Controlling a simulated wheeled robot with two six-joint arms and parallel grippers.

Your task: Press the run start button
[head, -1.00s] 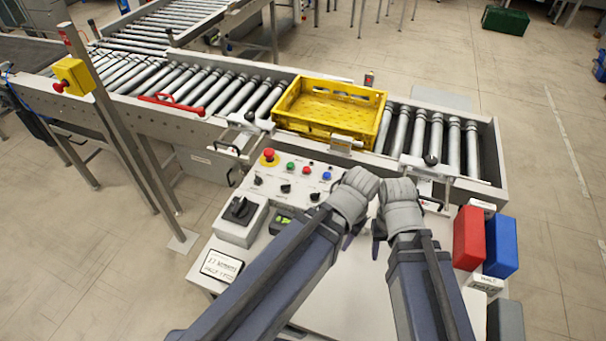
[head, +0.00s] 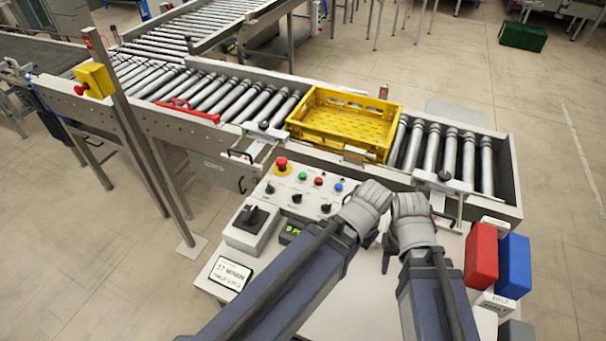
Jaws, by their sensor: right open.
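The control panel (head: 272,198) stands in front of the conveyor. In its upper row are a green button (head: 303,176), a red button (head: 319,181) and a blue button (head: 338,187). I cannot read their labels. A red mushroom button (head: 281,164) on a yellow base sits to their left. My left gripper (head: 368,238) is just right of and below the panel's buttons, apart from the green one; its jaws are mostly hidden. My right gripper (head: 388,252) is close beside it on the right, open, with no object visible in it.
A yellow crate (head: 345,122) sits on the roller conveyor (head: 460,157) behind the panel. A black rotary switch (head: 252,217) is at the panel's left. Red (head: 481,255) and blue (head: 514,266) bins stand at the right. A post carries a yellow box (head: 95,81) with a red button.

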